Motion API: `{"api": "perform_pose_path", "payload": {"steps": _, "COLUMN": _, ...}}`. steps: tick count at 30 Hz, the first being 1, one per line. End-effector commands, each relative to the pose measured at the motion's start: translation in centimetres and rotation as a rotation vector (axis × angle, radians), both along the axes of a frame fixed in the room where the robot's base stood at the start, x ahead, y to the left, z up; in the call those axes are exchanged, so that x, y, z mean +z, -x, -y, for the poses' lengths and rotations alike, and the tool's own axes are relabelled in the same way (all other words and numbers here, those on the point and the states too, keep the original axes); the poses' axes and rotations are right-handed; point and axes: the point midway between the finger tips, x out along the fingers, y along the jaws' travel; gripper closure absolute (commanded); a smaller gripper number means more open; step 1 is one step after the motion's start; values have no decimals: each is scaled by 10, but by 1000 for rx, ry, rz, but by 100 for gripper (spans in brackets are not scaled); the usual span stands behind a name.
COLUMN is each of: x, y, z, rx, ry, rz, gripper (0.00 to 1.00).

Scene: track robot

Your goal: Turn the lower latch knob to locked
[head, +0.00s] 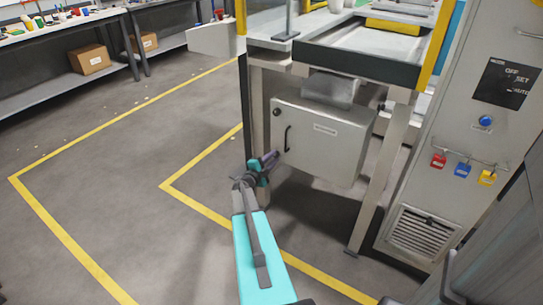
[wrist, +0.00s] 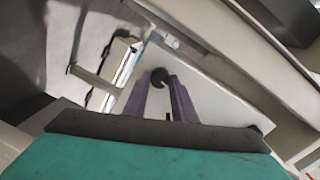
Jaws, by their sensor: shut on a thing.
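A grey cabinet (head: 325,150) with a labelled front door hangs under the workbench. A round dark upper knob (head: 277,112) and a black bar handle (head: 287,138) are on the left side of its door. My gripper (head: 273,158) is at the door's lower left, below the handle, and hides the lower latch knob in the head view. In the wrist view a dark round knob (wrist: 159,78) sits between the tips of my purple-grey fingers (wrist: 161,92), which are shut on it. I cannot read the knob's turn position.
A bench leg (head: 255,110) stands close left of the cabinet and another leg (head: 382,180) stands to its right. A grey control panel (head: 465,120) with coloured padlocks stands further right. The floor (head: 120,180) on the left, with yellow lines, is open.

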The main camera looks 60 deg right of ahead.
Motion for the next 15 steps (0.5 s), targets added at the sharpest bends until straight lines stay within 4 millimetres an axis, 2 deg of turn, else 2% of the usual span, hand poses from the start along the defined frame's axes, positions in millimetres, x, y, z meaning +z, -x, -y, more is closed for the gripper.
{"api": "perform_pose_path", "payload": {"steps": 1, "x": 5, "y": 3, "z": 2, "rx": -8, "ry": 1, "rz": -26, "gripper": 98}}
{"api": "perform_pose_path", "payload": {"steps": 15, "x": 2, "y": 3, "z": 2, "rx": -9, "ry": 2, "rz": -184, "gripper": 98}}
